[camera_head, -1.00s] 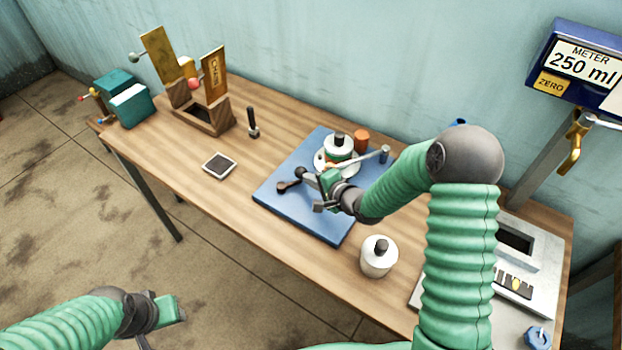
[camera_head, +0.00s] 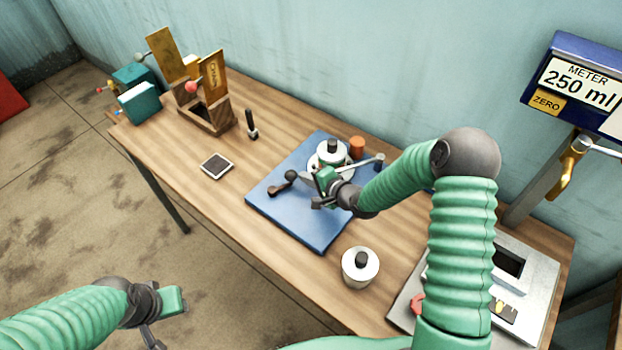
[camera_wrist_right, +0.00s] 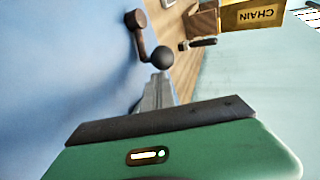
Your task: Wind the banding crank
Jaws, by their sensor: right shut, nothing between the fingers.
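The dark banding crank (camera_head: 279,185) stands at the left part of a blue board (camera_head: 300,232), its arm ending in a round knob (camera_head: 291,176). The knob shows in the right wrist view (camera_wrist_right: 162,57), just past the fingers, with the crank's pivot end (camera_wrist_right: 135,18) beyond it. My right gripper (camera_head: 321,188) is shut and empty over the board, to the right of the knob and apart from it in the wrist view. My left gripper (camera_head: 165,318) is open and empty, off the table's front side over the floor.
A white lidded pot (camera_head: 333,154) and an orange cylinder (camera_head: 357,147) stand behind my right gripper. A wooden box (camera_head: 207,112), a black-handled tool (camera_head: 251,125) and a small dark plate (camera_head: 216,166) are further left.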

